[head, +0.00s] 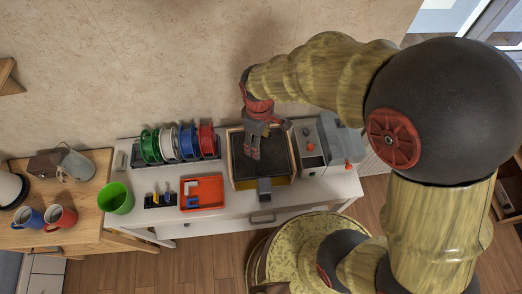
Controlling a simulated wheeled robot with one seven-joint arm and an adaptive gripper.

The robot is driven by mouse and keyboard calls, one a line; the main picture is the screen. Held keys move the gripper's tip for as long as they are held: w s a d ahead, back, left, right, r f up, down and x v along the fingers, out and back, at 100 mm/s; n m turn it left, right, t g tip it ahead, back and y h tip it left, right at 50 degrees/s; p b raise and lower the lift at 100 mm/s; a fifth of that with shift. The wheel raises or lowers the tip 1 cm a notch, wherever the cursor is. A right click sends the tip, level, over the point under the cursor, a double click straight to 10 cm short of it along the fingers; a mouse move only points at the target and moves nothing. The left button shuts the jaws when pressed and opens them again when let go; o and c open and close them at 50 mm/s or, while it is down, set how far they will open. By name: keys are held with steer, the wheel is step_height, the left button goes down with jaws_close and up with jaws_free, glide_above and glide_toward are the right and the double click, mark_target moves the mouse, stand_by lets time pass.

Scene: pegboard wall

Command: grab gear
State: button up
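My gripper (253,154) hangs from my arm over the dark bed (278,160) of a box-like machine on the white worktop. Its fingers point down toward the bed, and I cannot tell whether they touch it. The fingers are too small in the picture to tell whether they are open or shut, or whether anything is between them. I cannot make out a gear; one may be hidden behind the gripper or too small to recognise.
An orange tray (212,180) with small blue and white pieces lies left of the machine. Several coloured spools (207,139) stand in a rack behind it. A green bucket (117,199) stands at the left; a grey machine (341,143) stands at the right.

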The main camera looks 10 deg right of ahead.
steer(key=shift+w+d+f+b, duration=0.15)
steer(key=shift+f+b, duration=0.5)
steer(key=shift+f, duration=2.1)
steer(key=c, duration=0.3)
steer(key=c, duration=0.7)
